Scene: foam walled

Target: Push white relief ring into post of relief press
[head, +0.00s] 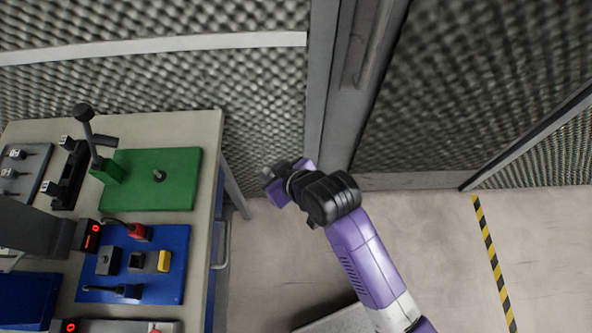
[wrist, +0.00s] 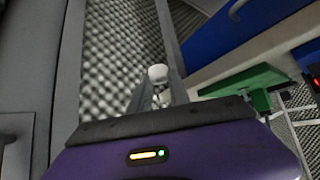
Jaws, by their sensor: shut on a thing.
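The white relief ring (wrist: 158,73) shows in the wrist view as a small pale round piece at my fingertips. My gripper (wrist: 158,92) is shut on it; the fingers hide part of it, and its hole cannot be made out. In the head view my gripper (head: 270,181) is off the table's right side, over the floor, and the ring cannot be made out there. The green relief press (head: 138,192) stands on the table to the left, with a short post (head: 159,175) on its plate and a black-knobbed lever (head: 88,130) at its left. Gripper and post are well apart.
The table (head: 213,150) has a blue panel (head: 168,288) with switches and buttons in front of the press. A grey handle (head: 222,245) sticks out from the table's right side. Foam walls and a grey pillar (head: 335,90) stand behind. Floor to the right is clear.

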